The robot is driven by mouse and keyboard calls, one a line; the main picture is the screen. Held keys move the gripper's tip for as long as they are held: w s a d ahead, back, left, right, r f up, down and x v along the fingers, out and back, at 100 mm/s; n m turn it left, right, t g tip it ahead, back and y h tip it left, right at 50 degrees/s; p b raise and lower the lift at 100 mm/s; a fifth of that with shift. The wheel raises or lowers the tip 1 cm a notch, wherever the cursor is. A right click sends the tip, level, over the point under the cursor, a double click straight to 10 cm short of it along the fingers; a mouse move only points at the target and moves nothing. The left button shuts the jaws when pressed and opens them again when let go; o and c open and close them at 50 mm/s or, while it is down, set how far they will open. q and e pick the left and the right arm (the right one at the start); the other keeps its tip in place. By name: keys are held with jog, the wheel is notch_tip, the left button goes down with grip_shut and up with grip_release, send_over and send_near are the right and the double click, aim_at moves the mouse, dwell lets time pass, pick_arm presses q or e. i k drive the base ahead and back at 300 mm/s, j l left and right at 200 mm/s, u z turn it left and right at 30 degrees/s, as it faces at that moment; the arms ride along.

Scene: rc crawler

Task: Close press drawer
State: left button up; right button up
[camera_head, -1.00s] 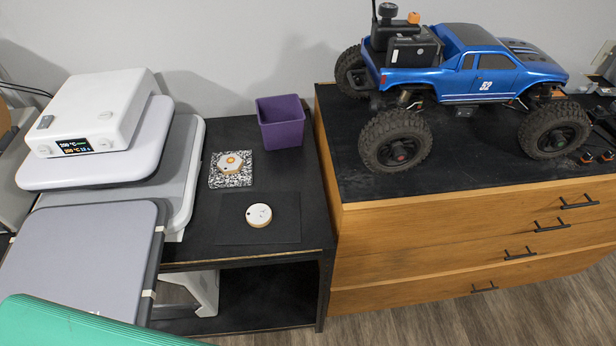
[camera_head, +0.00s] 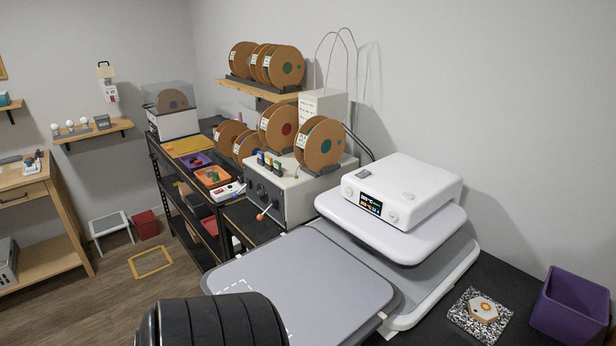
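The white heat press (camera_head: 405,190) stands right of centre, with a small lit display on its front. Its light grey upper plate (camera_head: 390,228) is above a pale base (camera_head: 450,275). The press drawer (camera_head: 310,275), a flat grey platen with a dark edge, extends out in front of the press toward the lower left. It carries a dashed white outline near its front left corner. A black ribbed rounded shape covers part of its near edge; I cannot tell what it is. Neither of my grippers is in view.
Left of the press stands a light grey machine (camera_head: 290,190) with filament spools (camera_head: 318,145). A black shelf rack (camera_head: 190,205) is further left. A purple bin (camera_head: 572,305) and a speckled mat (camera_head: 480,316) with a hexagonal piece are at right. Wooden floor (camera_head: 120,300) is open at lower left.

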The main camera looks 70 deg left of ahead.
aim_at(322, 295)
jog(key=u, duration=2.65)
